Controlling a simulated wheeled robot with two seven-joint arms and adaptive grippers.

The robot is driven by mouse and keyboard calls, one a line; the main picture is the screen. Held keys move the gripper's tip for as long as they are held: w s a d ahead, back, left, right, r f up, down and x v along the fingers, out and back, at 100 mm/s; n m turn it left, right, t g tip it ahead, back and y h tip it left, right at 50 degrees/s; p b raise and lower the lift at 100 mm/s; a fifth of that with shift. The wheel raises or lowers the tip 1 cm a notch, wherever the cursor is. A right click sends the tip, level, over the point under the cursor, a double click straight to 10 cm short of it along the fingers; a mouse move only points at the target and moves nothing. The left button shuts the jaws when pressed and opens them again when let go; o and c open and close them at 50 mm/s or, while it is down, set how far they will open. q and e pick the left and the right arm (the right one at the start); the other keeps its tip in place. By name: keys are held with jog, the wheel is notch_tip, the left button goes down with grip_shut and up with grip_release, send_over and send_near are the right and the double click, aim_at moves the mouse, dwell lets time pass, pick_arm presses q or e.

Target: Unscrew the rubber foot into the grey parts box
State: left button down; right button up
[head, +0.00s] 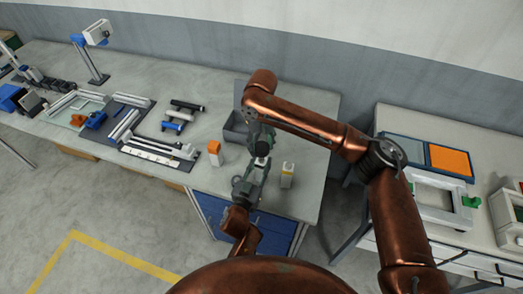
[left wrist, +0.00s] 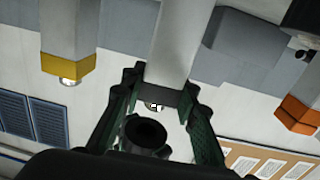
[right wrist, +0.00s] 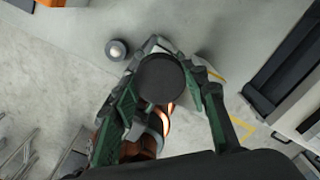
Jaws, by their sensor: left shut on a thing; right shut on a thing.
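The rubber foot (right wrist: 160,78) is a black round disc between the fingers of my right gripper (head: 262,142), which points down and is shut on it. My left gripper (head: 252,180) is shut on a pale grey post (left wrist: 178,45) with a dark collar. A small bright stud shows at the collar's end in the left wrist view. A black round thing nearer that camera seems to be the foot, apart from the stud, though the gap is hard to judge. The grey parts box (head: 234,136) stands behind my grippers, partly hidden by my right arm; it also shows in the left wrist view (left wrist: 235,45).
An orange-topped post (head: 214,153) stands left of my grippers, and a yellow-banded post (head: 287,178) stands close on the right. Black and blue cylinders (head: 180,117) and a rail fixture (head: 158,155) lie farther left. Bare bench shows around the posts.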

pick_arm(q)
jog(key=c, duration=1.4)
grip_release()
jog(key=shift+c, duration=0.2)
